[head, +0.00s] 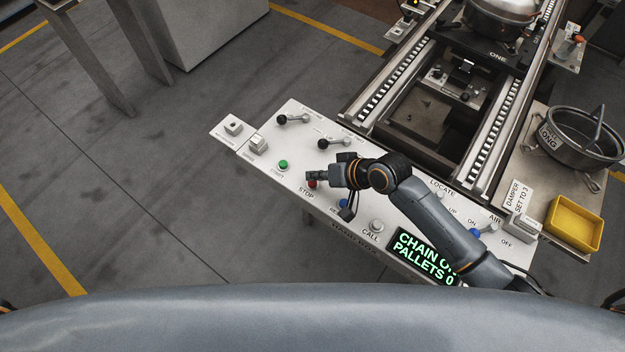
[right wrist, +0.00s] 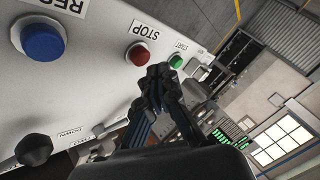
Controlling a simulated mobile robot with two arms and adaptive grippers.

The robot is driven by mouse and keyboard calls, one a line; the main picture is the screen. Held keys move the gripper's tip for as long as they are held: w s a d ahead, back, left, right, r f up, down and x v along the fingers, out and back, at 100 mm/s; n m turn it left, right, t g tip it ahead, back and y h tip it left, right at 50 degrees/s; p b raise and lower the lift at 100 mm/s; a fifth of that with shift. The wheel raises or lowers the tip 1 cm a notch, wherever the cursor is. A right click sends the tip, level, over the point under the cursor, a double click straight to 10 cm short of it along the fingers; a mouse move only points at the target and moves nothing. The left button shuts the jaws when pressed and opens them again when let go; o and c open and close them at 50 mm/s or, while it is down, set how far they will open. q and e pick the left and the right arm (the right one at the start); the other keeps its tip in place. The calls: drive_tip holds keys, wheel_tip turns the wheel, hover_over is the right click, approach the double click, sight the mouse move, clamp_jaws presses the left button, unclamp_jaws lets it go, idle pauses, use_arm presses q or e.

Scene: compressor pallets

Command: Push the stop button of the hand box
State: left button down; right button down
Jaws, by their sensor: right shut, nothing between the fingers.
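The hand box (head: 290,128) is a long pale panel with labelled buttons and levers. The red stop button (head: 311,184) shows just beside my right gripper's fingertips (head: 309,176), above the STOP label. In the right wrist view the red stop button (right wrist: 139,54) stands on the panel, up and left of my shut, empty right gripper (right wrist: 160,72). I cannot tell from these views whether the fingertips touch the button. My left gripper is not in view.
A green start button (head: 283,164) and a blue reset button (right wrist: 42,41) flank the red one. Black-knobbed levers (head: 283,119) stand behind. A display (head: 412,243) reads "CHAIN O…, PALLETS 0", partly covered by my right arm. A yellow tray (head: 573,223) lies at the right.

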sight(316, 184)
drive_tip(key=shift+f, duration=0.35)
drive_tip(key=shift+f+b, duration=0.3)
drive_tip(key=shift+f, duration=0.25)
idle(0.8)
drive_tip(key=shift+r, duration=0.1)
drive_tip(key=shift+r+p, duration=0.85)
drive_tip(key=shift+p, duration=0.25)
drive_tip(key=shift+r, duration=0.1)
wheel_tip(316, 184, up, 5)
drive_tip(key=p, duration=0.5)
idle(0.3)
